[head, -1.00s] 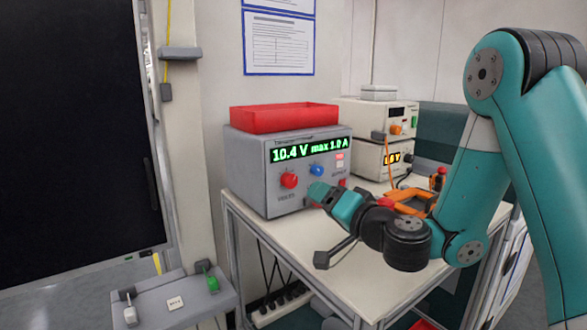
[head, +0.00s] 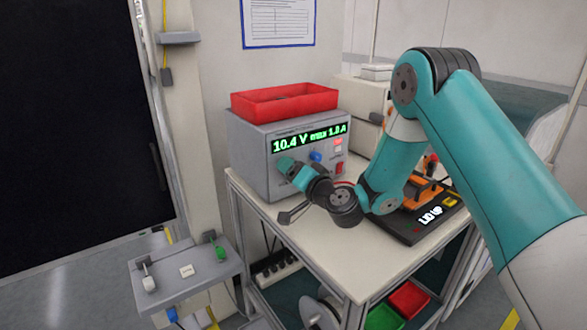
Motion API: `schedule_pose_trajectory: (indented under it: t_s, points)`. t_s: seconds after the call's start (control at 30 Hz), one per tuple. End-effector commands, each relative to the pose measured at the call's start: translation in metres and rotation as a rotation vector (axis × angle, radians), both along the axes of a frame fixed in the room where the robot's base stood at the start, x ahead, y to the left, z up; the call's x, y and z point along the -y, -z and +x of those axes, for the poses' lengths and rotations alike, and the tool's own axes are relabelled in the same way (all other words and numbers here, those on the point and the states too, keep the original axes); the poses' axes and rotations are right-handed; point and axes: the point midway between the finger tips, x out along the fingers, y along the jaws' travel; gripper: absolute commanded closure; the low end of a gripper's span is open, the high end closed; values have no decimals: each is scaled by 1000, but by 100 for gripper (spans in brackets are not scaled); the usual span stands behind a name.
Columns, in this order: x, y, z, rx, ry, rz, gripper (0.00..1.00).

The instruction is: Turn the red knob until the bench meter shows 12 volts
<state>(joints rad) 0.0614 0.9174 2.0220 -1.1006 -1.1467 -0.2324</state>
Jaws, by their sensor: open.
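My gripper (head: 284,166) is open at the left part of the front panel, in front of where the red knob sits. The red knob is hidden behind the gripper, so I cannot tell whether the fingers are around it or touching it. A blue knob (head: 316,157) shows just right of the gripper.
A red tray (head: 285,103) lies on top of the meter. A small grey shelf (head: 205,270) with green and white levers is at lower left. The table front (head: 340,255) is clear.

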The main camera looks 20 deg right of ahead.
Motion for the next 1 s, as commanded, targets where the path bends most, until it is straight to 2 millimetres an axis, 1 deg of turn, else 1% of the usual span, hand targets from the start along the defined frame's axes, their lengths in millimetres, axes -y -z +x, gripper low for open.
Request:
schedule_pose_trajectory:
  t_s: [0.1, 0.27, 0.3, 0.33, 0.67, 0.87, 1.0]
  points:
    - [0, 0, 0, 0, 0, 0, 35]
    - [0, 0, 0, 0, 0, 0, 72]
    - [0, 0, 0, 0, 0, 0, 81]
    - [0, 0, 0, 0, 0, 0, 84]
    - [0, 0, 0, -14, 1, 40, 84]
    - [1, 0, 0, -49, 1, 147, 84]
    - [1, 0, 0, -83, 1, 253, 84]
